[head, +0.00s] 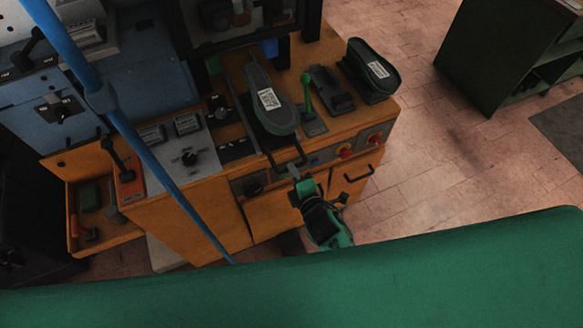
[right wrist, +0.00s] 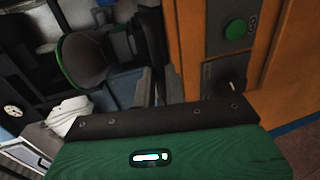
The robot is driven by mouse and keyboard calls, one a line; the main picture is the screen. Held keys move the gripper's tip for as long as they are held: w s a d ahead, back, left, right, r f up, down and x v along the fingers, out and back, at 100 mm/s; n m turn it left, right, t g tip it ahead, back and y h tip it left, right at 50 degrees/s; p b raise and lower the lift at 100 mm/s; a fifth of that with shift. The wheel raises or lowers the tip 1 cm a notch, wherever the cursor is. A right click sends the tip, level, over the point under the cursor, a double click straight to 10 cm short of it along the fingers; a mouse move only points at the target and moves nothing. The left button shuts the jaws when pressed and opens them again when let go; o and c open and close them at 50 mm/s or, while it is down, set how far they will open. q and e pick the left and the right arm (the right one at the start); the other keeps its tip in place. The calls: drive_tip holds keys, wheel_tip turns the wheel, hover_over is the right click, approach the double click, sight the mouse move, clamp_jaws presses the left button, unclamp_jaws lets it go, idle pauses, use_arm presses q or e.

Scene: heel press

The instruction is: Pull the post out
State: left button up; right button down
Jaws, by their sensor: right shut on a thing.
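The post (head: 259,139) is on the orange press table, on a dark slide under a grey sole (head: 268,85) with a white label. A dark handle (head: 281,166) sticks out from its front over the table edge. My right gripper (head: 294,174) is shut on this handle at the front of the press. In the right wrist view the green gripper body fills the bottom, and the grip itself is hidden. A dark, green-edged round end (right wrist: 85,60), probably of the sole, shows beyond it. My left gripper is not in view.
A green lever (head: 307,95) stands right of the sole, near a dark shoe form (head: 371,70). A blue pole (head: 150,150) crosses the left foreground. An orange drawer (head: 100,235) is open at left. The floor at right is clear up to a green cabinet (head: 500,50).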

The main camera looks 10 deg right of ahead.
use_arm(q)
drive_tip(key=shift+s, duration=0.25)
use_arm(e)
drive_tip(key=shift+s+f, duration=0.15)
drive_tip(key=shift+f, duration=0.05)
drive_tip(key=c, duration=1.5)
unclamp_jaws()
drive_tip(key=shift+s+d, duration=0.1)
drive_tip(key=shift+d, duration=0.05)
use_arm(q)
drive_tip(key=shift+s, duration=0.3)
use_arm(e)
drive_tip(key=shift+o, duration=0.2)
drive_tip(key=shift+r, duration=0.15)
use_arm(q)
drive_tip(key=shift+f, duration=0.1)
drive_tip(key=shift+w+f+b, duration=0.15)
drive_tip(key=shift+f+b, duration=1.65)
drive_tip(key=shift+b, duration=0.1)
use_arm(e)
drive_tip(key=v, duration=1.4)
